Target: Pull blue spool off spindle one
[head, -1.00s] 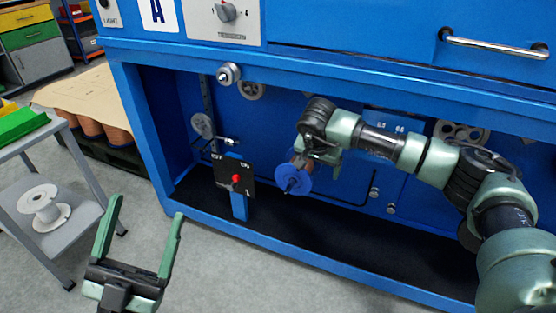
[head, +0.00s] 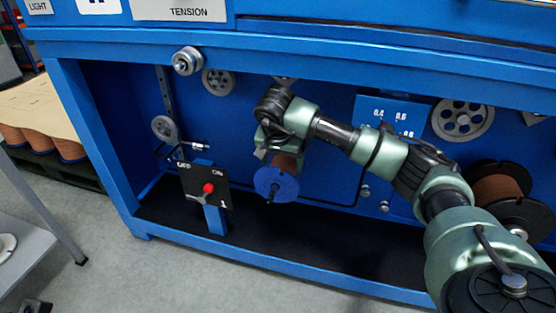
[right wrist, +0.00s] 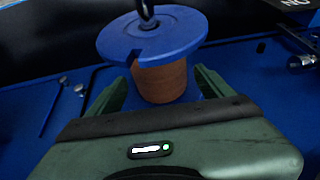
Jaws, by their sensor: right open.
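The blue spool (head: 277,184) has a blue flange and copper-coloured winding. It sits on a dark spindle (right wrist: 147,10) whose tip sticks out past the flange, inside the blue machine bay. My right gripper (head: 283,158) is at the spool, behind the flange. In the right wrist view, the blue spool (right wrist: 155,40) shows with my right gripper (right wrist: 160,86) open, one green finger on each side of the copper winding. Whether the fingers touch the winding cannot be told. My left gripper is not in view.
A black ON/OFF panel (head: 207,187) with a red knob and the number 1 stands left of the spool. Grey pulleys (head: 463,119) line the back wall. A copper spool with black flanges (head: 500,187) is at the right. The bay floor below the spool is clear.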

